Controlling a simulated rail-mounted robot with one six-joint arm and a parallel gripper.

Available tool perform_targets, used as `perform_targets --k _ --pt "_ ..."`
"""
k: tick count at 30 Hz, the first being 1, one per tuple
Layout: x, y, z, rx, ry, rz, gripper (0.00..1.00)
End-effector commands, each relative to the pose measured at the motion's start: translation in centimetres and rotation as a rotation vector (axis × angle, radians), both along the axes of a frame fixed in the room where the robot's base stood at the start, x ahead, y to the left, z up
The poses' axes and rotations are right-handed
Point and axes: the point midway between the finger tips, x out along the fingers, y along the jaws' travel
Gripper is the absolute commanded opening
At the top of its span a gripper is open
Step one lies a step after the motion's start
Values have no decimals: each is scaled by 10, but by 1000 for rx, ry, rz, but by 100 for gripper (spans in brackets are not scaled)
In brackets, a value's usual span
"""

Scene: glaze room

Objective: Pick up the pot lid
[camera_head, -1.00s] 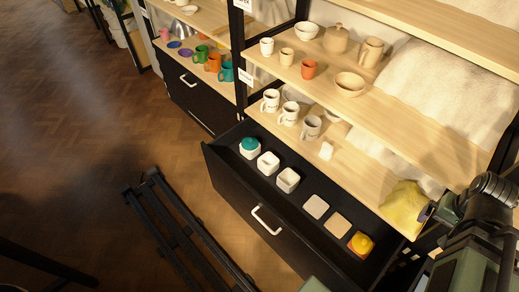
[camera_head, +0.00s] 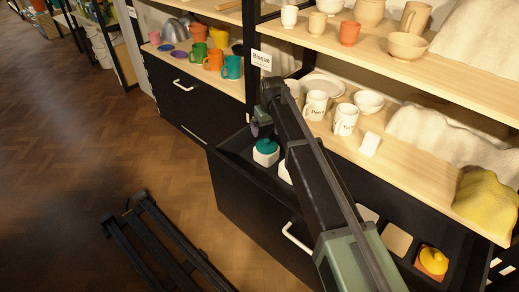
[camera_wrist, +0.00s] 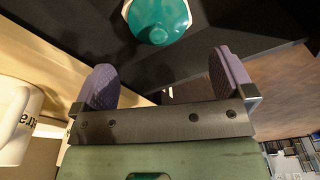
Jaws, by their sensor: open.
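A teal lid with a round knob (camera_head: 267,146) sits on a small white pot (camera_head: 265,158) in the far left end of the open black drawer (camera_head: 230,190). In the wrist view the teal lid (camera_wrist: 158,18) is at the top, beyond and between the fingertips, apart from both. My gripper (camera_wrist: 164,66) is open and empty, with its two purple pads spread.
White mugs (camera_head: 344,119) stand on the wooden shelf (camera_head: 385,150) above the drawer; one mug (camera_wrist: 18,120) is close left in the wrist view.

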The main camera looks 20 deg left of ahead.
Motion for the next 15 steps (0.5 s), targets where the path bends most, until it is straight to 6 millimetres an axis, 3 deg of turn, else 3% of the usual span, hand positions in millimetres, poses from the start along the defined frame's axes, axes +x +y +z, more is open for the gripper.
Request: perform_targets --k 1,3,11,15 --pt "1 1 -22 0 0 0 100" --pt "3 2 -37 0 0 -1 100" --pt "4 3 -46 0 0 -1 100" --pt "9 6 -73 0 0 -2 100"
